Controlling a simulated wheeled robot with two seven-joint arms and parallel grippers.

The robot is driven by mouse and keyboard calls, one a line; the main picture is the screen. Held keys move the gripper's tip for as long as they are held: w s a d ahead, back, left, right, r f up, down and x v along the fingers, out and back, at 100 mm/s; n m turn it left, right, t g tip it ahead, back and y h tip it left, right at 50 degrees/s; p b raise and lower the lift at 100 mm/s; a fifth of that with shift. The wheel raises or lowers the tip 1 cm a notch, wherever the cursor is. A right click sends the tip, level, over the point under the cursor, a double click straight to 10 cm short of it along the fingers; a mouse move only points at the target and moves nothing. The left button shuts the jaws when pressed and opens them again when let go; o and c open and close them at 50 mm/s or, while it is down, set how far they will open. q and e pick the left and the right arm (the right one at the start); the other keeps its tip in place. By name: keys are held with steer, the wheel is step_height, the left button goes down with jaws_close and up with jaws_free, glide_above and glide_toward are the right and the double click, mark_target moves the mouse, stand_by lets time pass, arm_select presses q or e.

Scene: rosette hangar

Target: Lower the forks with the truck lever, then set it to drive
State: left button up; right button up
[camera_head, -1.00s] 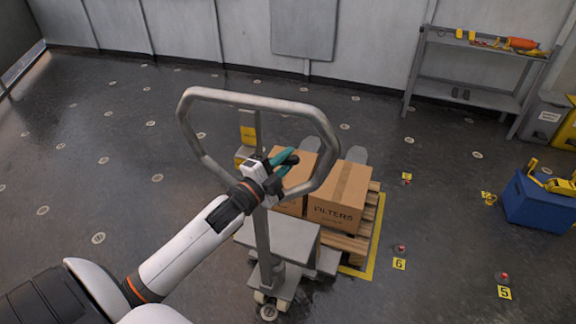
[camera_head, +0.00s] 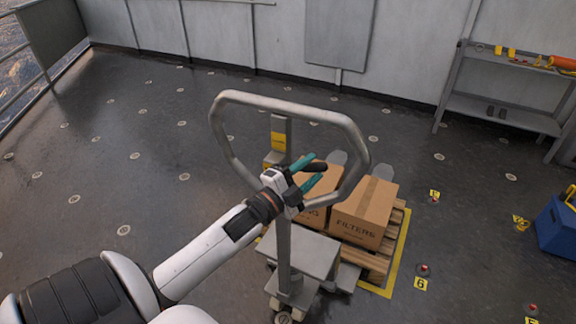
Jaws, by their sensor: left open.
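The pallet truck's grey loop handle (camera_head: 352,122) stands upright in front of me on its post (camera_head: 283,240). The truck's grey body (camera_head: 306,252) is below it. A short black lever (camera_head: 315,168) shows inside the loop, close to my left gripper. My left gripper (camera_head: 308,173) has teal fingers and is open inside the loop, beside the black lever; I cannot tell if they touch. A wooden pallet (camera_head: 372,262) behind the truck carries cardboard boxes, one marked FILTERS (camera_head: 364,211). The forks are mostly hidden under the load. My right gripper is not in view.
A yellow floor outline (camera_head: 403,240) borders the pallet. Numbered yellow markers, one reading 6 (camera_head: 420,284), stand at the right. A blue box (camera_head: 558,228) is at the right edge. A grey shelf (camera_head: 500,110) stands at the back right. The floor at left is clear.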

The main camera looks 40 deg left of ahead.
arm_select(q)
steer(key=s+a+f+b, duration=0.1)
steer(key=s+b, duration=0.1)
steer(key=s, duration=0.8)
steer(key=shift+f+b, duration=0.2)
steer(key=shift+b, duration=0.15)
steer(key=shift+a+f, duration=0.1)
